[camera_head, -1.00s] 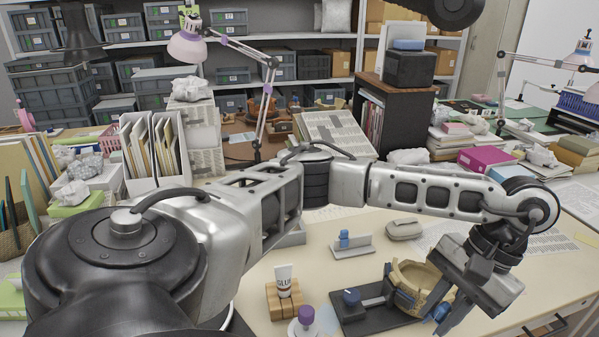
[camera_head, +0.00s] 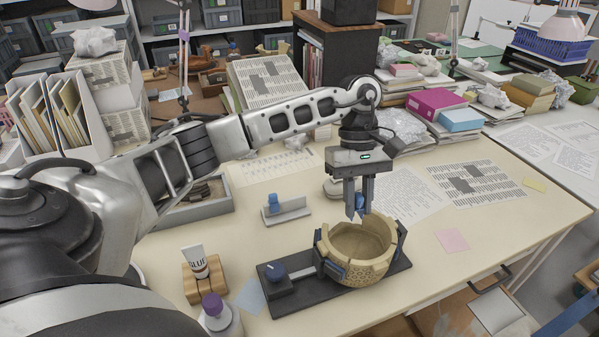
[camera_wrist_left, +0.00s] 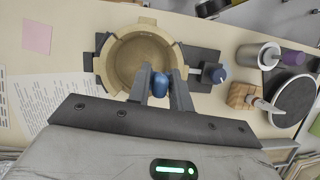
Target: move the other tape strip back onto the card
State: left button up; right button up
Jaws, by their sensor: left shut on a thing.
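My left gripper (camera_head: 356,212) points down above the back rim of the tan pot (camera_head: 352,270). It is shut on a small blue piece (camera_head: 361,203), which I take to be the tape strip's tab; any strip below it is hard to make out. In the left wrist view the blue piece (camera_wrist_left: 160,84) shows between the fingers at the pot's rim (camera_wrist_left: 112,62). The pot sits in a dark clamp stand (camera_head: 300,301). The pale card (camera_head: 296,215) stands left of the gripper and bears another blue tab (camera_head: 273,201). My right gripper is not in view.
A glue tube (camera_head: 198,262) stands in a wooden block, near a purple-capped jar (camera_head: 213,310). A grey tray (camera_head: 193,213) lies left of the card. Printed sheets (camera_head: 475,183) and a pink note (camera_head: 453,240) lie right. Table between card and pot is clear.

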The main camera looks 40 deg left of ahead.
pick_arm(q)
jog(key=w+a+f+n+t+b, duration=0.1)
jog(key=a+f+n+t, duration=0.1)
jog(key=a+n, duration=0.4)
jog(key=w+a+f+n+t+y+b, duration=0.1)
jog(key=w+a+f+n+t, duration=0.1)
jog(key=a+n, duration=0.4)
jog(key=w+a+f+n+t+b, duration=0.1)
jog(key=w+a+f+n+t, duration=0.1)
jog(key=a+n, duration=0.5)
jog(key=shift+a+f+t, duration=0.3)
jog(key=shift+a, duration=0.25)
jog(key=shift+f+b, duration=1.1)
jog(key=shift+f, duration=0.15)
jog(key=shift+f+b, duration=0.4)
jog(key=shift+f, duration=0.5)
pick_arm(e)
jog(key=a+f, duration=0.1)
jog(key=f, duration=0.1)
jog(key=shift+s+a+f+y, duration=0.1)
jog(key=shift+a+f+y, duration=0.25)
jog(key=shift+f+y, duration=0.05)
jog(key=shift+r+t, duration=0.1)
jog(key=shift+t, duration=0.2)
pick_arm(q)
jog(key=shift+d+b, duration=0.1)
jog(key=shift+b, duration=0.2)
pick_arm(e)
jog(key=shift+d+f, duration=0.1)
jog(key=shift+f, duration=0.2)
